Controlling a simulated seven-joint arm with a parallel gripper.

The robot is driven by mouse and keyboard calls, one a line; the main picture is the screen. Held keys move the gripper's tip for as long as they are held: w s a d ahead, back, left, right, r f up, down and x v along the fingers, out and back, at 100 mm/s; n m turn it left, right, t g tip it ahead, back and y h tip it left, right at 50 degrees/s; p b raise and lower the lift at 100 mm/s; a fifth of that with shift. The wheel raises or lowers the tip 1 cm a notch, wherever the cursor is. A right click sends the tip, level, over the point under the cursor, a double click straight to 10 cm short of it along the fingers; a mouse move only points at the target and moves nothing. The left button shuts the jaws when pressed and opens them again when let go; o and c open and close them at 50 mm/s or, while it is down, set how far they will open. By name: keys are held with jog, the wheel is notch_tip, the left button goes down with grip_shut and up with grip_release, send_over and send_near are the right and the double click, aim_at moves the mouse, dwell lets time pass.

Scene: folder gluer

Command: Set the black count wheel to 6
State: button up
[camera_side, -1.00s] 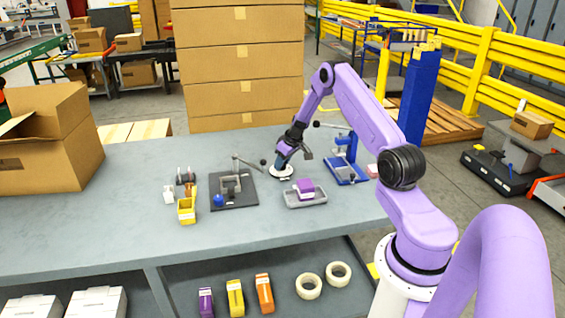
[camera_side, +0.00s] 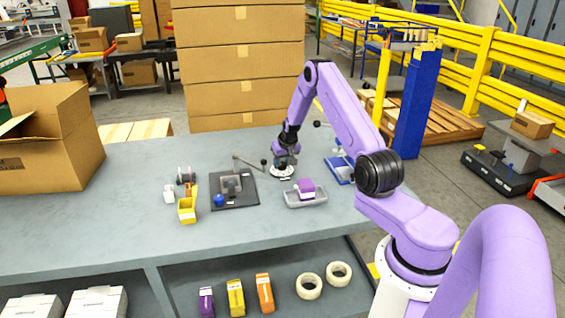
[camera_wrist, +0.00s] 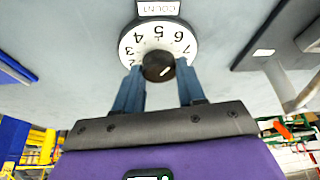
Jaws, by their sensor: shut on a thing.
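The black count wheel (camera_wrist: 155,61) is a round black knob with a short white mark, on a white numbered dial (camera_wrist: 128,44). A plate reading COUNT (camera_wrist: 158,8) lies beside the dial and appears upside down in the wrist view. Digits 2 to 7 show along the dial's upper edge; the rest is hidden by my fingers. The white mark sits on the lower right of the knob, and I cannot tell which digit it indicates. My gripper (camera_wrist: 159,68) is shut on the wheel, one blue finger on each side. In the side view the dial (camera_side: 281,173) is below my gripper.
A black plate fixture with a lever (camera_side: 243,200) stands left of the dial. A grey tray (camera_side: 292,203) with a purple block (camera_side: 306,187) is in front. A blue fixture (camera_side: 338,168) stands close on the right. The table's left front is clear.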

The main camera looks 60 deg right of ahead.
jog(key=shift+s, duration=0.1)
dwell(0.3)
jog(key=o, duration=1)
jog(key=shift+o, duration=0.2)
jog(key=v, duration=1.7)
jog(key=shift+r, duration=0.25)
jog(key=shift+a, duration=0.1)
